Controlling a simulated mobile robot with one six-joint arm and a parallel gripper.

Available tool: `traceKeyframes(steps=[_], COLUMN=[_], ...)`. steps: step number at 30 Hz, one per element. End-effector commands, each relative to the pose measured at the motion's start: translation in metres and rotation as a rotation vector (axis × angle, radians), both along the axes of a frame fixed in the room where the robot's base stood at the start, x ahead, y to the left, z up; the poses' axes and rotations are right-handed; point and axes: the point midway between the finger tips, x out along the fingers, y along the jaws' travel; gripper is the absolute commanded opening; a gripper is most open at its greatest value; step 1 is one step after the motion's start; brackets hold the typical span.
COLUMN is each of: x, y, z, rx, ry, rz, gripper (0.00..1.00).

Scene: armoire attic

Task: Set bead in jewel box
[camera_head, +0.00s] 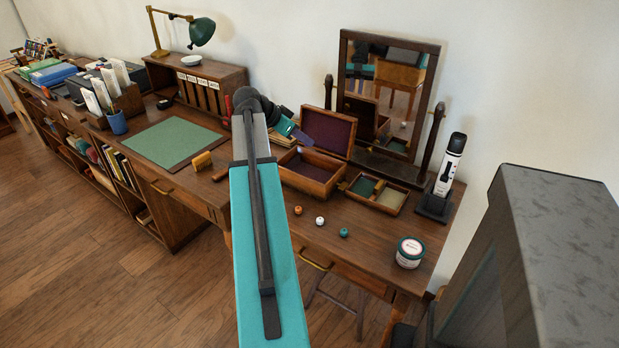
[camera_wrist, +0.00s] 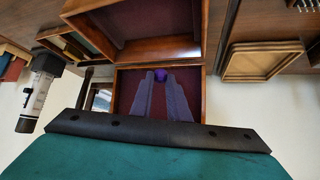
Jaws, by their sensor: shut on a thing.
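The jewel box (camera_head: 322,185) is a wooden box with a dark purple lining, standing open on the dressing table; its lid (camera_head: 330,128) is tilted up at the back. My gripper (camera_head: 306,138) is above the box, in front of the lid. In the wrist view, my gripper (camera_wrist: 161,76) is shut on a small purple bead (camera_wrist: 160,74) at its fingertips. The box (camera_wrist: 135,50) and its lid (camera_wrist: 124,75) show behind the fingers there. The bead appears to be above the box, apart from its floor.
An orange bead (camera_head: 298,210), a white bead (camera_head: 319,221) and a teal bead (camera_head: 344,232) lie on the table in front. A divided tray (camera_head: 391,200) sits right of the box. A mirror (camera_head: 388,85), a white device on a stand (camera_head: 450,165) and a jar (camera_head: 409,252) stand nearby.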

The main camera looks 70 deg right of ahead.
Motion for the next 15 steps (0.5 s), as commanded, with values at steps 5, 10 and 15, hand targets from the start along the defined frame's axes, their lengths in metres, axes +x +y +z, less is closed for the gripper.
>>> traceKeyframes(steps=[5,10,15], x=[0.000,0.000,0.000], y=[0.000,0.000,0.001], z=[0.000,-0.002,-0.015], rx=[0.000,0.000,0.001], ry=[0.000,0.000,0.002], rz=[0.000,0.001,0.002], gripper=[0.00,0.00,0.00])
